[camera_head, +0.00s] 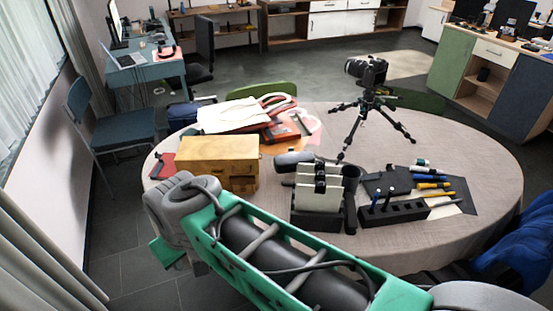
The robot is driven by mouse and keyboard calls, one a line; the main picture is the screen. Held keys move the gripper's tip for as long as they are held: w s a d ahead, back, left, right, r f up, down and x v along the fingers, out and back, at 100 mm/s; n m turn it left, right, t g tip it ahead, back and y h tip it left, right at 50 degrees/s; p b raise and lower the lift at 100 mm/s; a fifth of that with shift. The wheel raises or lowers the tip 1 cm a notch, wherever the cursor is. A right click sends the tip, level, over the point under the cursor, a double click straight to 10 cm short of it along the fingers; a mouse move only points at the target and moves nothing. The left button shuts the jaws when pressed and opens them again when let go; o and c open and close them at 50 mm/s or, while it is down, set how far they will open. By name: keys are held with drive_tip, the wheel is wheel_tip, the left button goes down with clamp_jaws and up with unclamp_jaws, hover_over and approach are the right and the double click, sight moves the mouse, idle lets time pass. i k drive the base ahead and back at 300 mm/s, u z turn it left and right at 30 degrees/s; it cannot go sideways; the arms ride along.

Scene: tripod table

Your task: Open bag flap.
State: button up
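A white bag with red handles (236,115) lies at the back left of the round table (430,138). A cream case with black straps (318,192) stands upright in a dark holder near the table's middle front; I cannot tell if it is a bag. A tan boxy thing (205,152) stands at the left, perhaps a box or a stiff bag; its top looks closed. No raised flap is clear on any of them. My green and grey arm crosses the foreground in front of the table. My gripper does not show.
A camera on a black tripod (366,90) stands at the back. A dark pen holder (393,212) and several pens and markers lie at the front right. A dark red item (162,166) lies at the left edge. The table's right side is mostly clear.

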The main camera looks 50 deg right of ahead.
sight(230, 154)
drive_tip(key=z, duration=0.75)
drive_tip(key=k, duration=0.4)
drive_tip(key=u, duration=1.55)
drive_tip(key=i, duration=0.6)
drive_tip(key=z, duration=0.05)
